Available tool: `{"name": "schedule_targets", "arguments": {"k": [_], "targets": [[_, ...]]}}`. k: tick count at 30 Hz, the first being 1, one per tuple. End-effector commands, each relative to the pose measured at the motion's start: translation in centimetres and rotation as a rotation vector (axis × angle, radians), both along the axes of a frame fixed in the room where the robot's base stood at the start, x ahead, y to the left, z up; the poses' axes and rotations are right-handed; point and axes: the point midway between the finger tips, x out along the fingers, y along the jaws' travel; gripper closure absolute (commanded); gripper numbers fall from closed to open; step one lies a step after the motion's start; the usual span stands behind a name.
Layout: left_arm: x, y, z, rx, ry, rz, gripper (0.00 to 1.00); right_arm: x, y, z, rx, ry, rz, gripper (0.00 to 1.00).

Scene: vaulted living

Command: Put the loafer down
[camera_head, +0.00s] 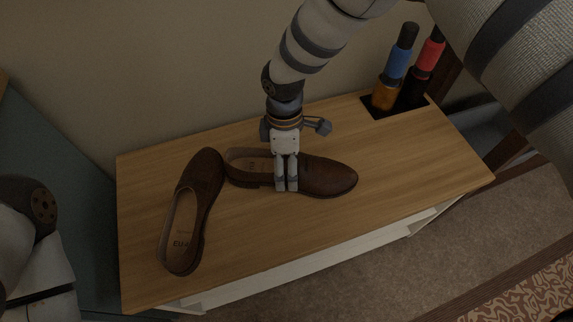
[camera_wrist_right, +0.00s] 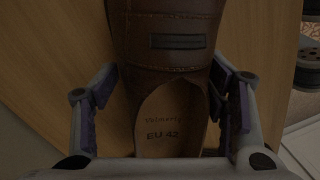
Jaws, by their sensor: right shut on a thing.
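A brown leather loafer (camera_head: 325,177) lies level at the middle of the wooden top, its toe to the right. My right gripper (camera_head: 287,187) reaches down over it and is shut on its middle. In the right wrist view the loafer (camera_wrist_right: 172,55) sits between the two fingers (camera_wrist_right: 165,105), its insole marked EU 42. I cannot tell if its sole touches the wood. A second brown loafer (camera_head: 205,182) lies to its left, toe pointing away, close to the held one's heel. My left arm shows at the left edge; its gripper is out of view.
The wooden cabinet top (camera_head: 400,165) is clear at the right and front. Two bottles, one blue and orange (camera_head: 396,70) and one red and black (camera_head: 425,70), stand on a dark mat (camera_head: 375,106) at the back right corner. A wall (camera_head: 150,70) runs behind.

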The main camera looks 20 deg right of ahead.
Motion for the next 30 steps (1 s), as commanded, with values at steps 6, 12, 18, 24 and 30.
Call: {"name": "schedule_targets", "arguments": {"k": [6, 12, 18, 24, 30], "targets": [[0.0, 0.0, -0.1, 0.000, 0.001, 0.000, 0.22, 0.1, 0.0, -0.4, 0.000, -0.003, 0.000, 0.81], [-0.1, 0.0, -0.2, 0.000, 0.003, 0.000, 0.22, 0.0, 0.0, -0.7, 0.000, -0.002, 0.000, 0.20], [-0.1, 0.0, -0.2, 0.000, 0.003, 0.000, 0.22, 0.0, 0.0, -0.7, 0.000, -0.002, 0.000, 0.13], [0.0, 0.0, 0.1, 0.000, -0.001, 0.000, 0.22, 0.1, 0.0, -0.1, 0.001, -0.004, 0.000, 0.13], [0.4, 0.0, 0.6, 0.000, -0.011, 0.000, 0.22, 0.8, 0.0, 4.7, 0.001, -0.009, -0.001, 0.13]]}}
